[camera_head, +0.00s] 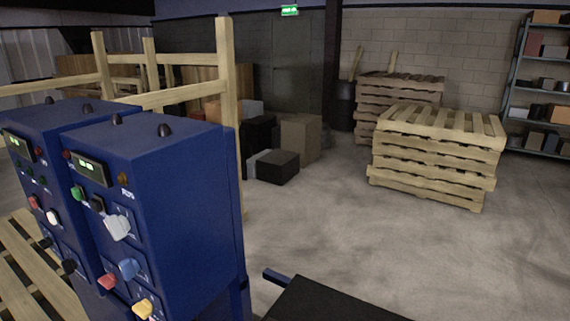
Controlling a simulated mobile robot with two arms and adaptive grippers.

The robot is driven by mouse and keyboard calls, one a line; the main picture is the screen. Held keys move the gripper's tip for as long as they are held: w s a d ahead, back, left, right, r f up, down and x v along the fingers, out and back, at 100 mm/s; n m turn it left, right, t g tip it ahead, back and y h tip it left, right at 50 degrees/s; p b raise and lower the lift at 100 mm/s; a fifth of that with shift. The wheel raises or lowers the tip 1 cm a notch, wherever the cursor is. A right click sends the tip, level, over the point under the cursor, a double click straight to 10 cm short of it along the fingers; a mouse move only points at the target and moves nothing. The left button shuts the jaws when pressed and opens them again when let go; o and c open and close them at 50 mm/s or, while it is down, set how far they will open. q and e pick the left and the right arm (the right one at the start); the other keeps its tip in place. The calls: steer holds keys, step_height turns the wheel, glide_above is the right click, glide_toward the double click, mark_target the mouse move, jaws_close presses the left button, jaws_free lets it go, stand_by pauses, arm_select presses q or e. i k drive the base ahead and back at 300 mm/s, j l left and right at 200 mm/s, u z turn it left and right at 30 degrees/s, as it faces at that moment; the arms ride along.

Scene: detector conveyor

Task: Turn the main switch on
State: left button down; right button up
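Two blue control cabinets stand side by side at the left. The nearer cabinet (175,180) has a small lit display (90,169), a green button (77,193), a black switch (97,204) and a large pale grey knob (117,227). Below these are a blue knob (129,269), a red knob (107,283) and a yellow knob (142,308). The farther cabinet (50,118) has its own display (18,146) and several knobs. The labels are too small to read, so I cannot tell which control is the main switch. Neither of my grippers is in view.
A black flat surface with a blue edge (335,302) is at the bottom, right of the cabinets. A wooden frame (228,110) stands behind them. Boxes (278,166) and stacked pallets (435,155) stand farther back. The floor at right (380,250) is clear.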

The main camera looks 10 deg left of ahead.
mark_target(109, 280)
steer(key=u, duration=1.5)
steer(key=i+j+z, duration=0.1)
steer(key=j, duration=0.3)
steer(key=i+j+z, duration=0.15)
steer(key=j, duration=0.2)
steer(key=i+j+z, duration=0.1)
steer(key=j, duration=0.3)
steer(key=i+j+z, duration=0.15)
steer(key=j, duration=0.3)
steer(key=i+j+z, duration=0.1)
steer(key=j, duration=0.3)
